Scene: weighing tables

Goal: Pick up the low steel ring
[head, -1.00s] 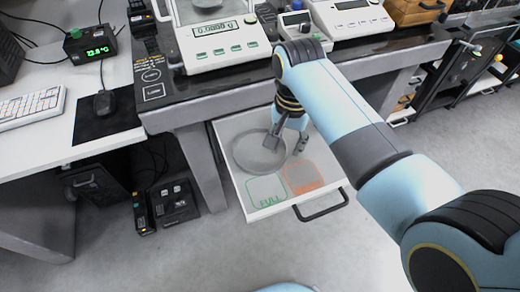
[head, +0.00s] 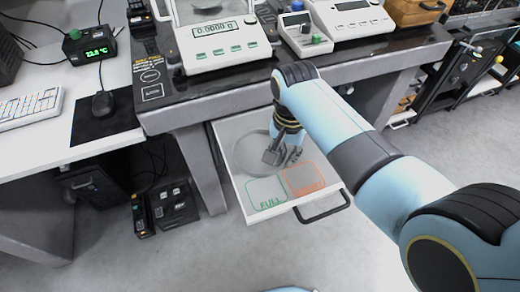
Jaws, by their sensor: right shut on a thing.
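The low steel ring (head: 243,163) is a round grey piece lying in the back left of an open white drawer (head: 316,192) in the head view. My right gripper (head: 281,156) reaches down into the drawer from above, at the right side of the ring. Its fingers are shut on the ring's right edge and hide that part of it. The ring appears to lie flat, and I cannot tell whether it is clear of the drawer floor. My left gripper is not in view.
The drawer floor has a green FULL square (head: 266,191) and an orange square (head: 303,178), both bare. The dark bench (head: 215,93) overhangs the drawer's back. A balance (head: 215,40) and other instruments stand on it. The floor in front is clear.

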